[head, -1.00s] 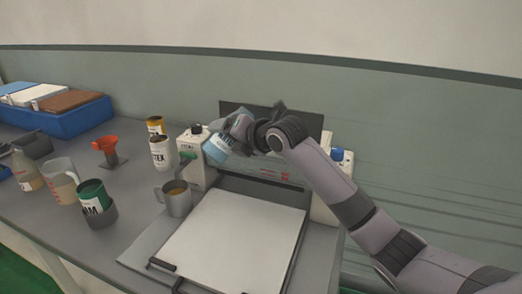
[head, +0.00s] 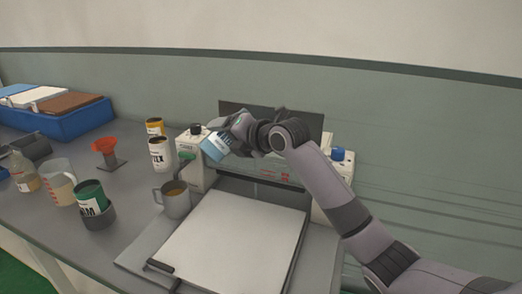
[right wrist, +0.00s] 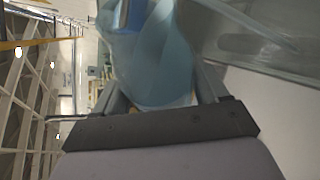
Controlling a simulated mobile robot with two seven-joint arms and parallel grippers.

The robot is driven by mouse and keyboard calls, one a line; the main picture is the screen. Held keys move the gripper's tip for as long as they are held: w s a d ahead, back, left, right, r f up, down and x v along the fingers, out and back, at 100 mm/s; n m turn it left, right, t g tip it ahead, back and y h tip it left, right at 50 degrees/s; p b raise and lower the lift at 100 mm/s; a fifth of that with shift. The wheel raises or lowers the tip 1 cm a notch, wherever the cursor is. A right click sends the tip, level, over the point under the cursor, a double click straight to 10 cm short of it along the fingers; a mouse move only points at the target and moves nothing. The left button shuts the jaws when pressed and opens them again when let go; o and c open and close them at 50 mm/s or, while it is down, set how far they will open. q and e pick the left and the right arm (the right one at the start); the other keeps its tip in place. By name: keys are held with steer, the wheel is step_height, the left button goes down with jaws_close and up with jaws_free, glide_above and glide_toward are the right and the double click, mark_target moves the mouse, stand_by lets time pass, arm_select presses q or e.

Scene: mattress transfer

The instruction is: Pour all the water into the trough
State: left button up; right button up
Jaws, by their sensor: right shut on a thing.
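My right gripper (head: 240,128) is shut on a container with a blue-and-white label (head: 215,147). It holds the container tilted above the back of a bench-top machine, near its left white end block. In the right wrist view the container (right wrist: 155,60) shows as a translucent blue body between the fingers. A long grey channel (head: 265,190), which may be the trough, runs behind the white plate and below the gripper. A faint pale vertical streak shows below the gripper; I cannot tell whether it is water. The water level is hidden. My left gripper is out of view.
A white plate (head: 238,240) lies in front. A blue tray (head: 70,123) is at far left.

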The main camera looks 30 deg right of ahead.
steer(key=shift+a+r+m+y, duration=0.15)
steer(key=shift+r+m+y, duration=0.25)
steer(key=shift+r+m, duration=0.1)
stand_by(0.6)
steer(key=shift+a+f+m+y+b, duration=0.1)
steer(key=shift+f+m+y+b, duration=0.2)
steer(key=shift+f+m+b, duration=0.45)
stand_by(1.1)
steer(key=shift+d+r+m+t+y+b, duration=0.45)
steer(key=shift+d+r+m, duration=0.15)
steer(key=shift+r, duration=0.2)
stand_by(1.7)
steer(key=shift+d+f+m+t+y+b, duration=0.15)
steer(key=shift+f+m+t+y+b, duration=0.1)
steer(key=shift+m+b, duration=0.55)
stand_by(1.8)
